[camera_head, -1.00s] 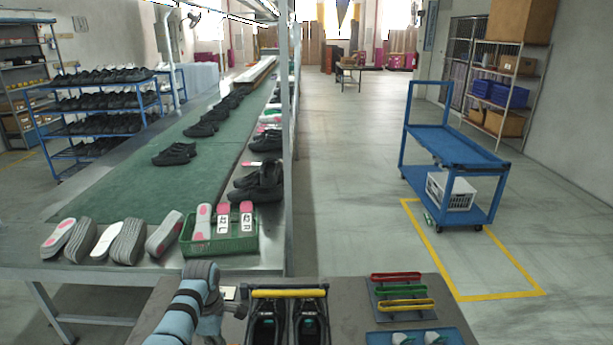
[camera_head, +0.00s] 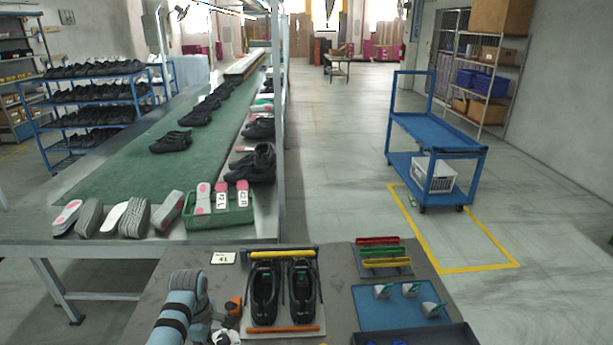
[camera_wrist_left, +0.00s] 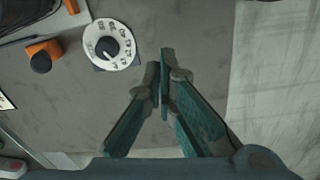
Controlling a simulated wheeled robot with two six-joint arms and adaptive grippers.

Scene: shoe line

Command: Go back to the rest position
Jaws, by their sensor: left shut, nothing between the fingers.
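My left arm (camera_head: 184,305) comes in at the lower left of the head view, beside the workbench's left part. Its fingers are not clear in that view. In the left wrist view my left gripper (camera_wrist_left: 160,72) is shut, with its green fingers together and nothing between them. It is over the grey bench top (camera_wrist_left: 200,30), near a white dial (camera_wrist_left: 111,44) but apart from it. My right gripper is in neither view.
A pair of black shoes (camera_head: 265,294) stands on a board on the bench. An orange-topped part (camera_head: 233,306) is left of it. Colored bars (camera_head: 385,252) and a blue tray (camera_head: 400,303) are on the right. A conveyor (camera_head: 140,180) runs behind; a blue cart (camera_head: 440,135) stands on the floor.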

